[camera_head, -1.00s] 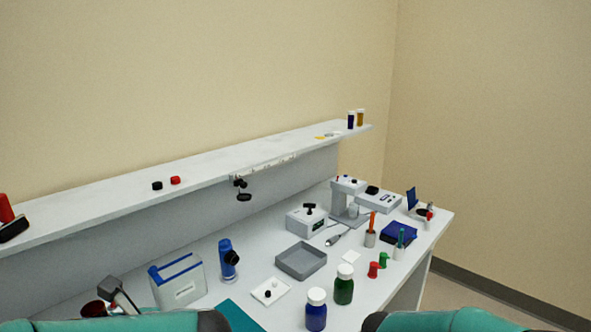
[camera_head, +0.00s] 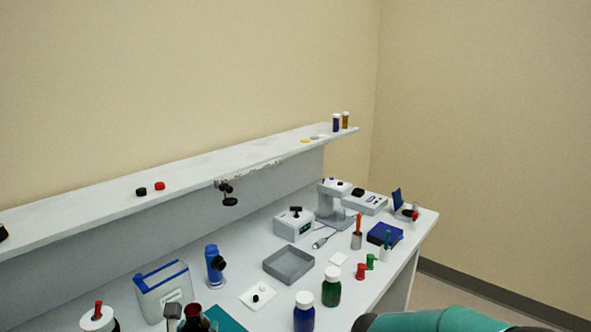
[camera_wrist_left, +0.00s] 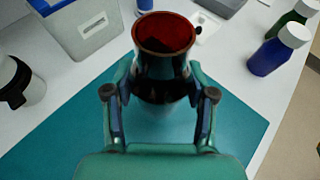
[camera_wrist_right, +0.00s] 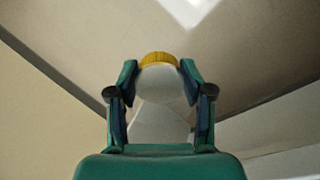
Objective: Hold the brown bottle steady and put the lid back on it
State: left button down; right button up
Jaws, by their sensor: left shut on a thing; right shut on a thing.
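The brown bottle (camera_wrist_left: 163,50) is open at the top in the left wrist view, and its dark reddish mouth faces the camera. My left gripper (camera_wrist_left: 162,95) is shut around it, over a teal mat. I cannot tell whether its base touches the mat. The bottle also shows at the bottom edge of the head view (camera_head: 193,314). My right gripper (camera_wrist_right: 157,80) is shut on a lid (camera_wrist_right: 158,68), pale with a yellow ribbed rim, seen against a blurred beige background.
The teal mat (camera_wrist_left: 75,135) lies under the bottle. A white and blue box (camera_head: 165,292), a blue bottle (camera_head: 304,312), a green bottle (camera_head: 331,287) and a grey tray (camera_head: 289,264) stand around it. A jar (camera_head: 98,318) is at left. A shelf (camera_head: 100,214) runs behind.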

pick_arm(q)
jog(key=shift+s+d+f, duration=0.1)
jog(key=shift+d+f, duration=0.15)
jog(key=shift+d, duration=0.1)
dwell(0.3)
jog(key=s+d, duration=0.2)
jog(key=d, duration=0.7)
jog(key=s+d, duration=0.2)
jog(key=d, duration=0.8)
jog(key=shift+d, duration=0.3)
jog(key=shift+w, duration=0.1)
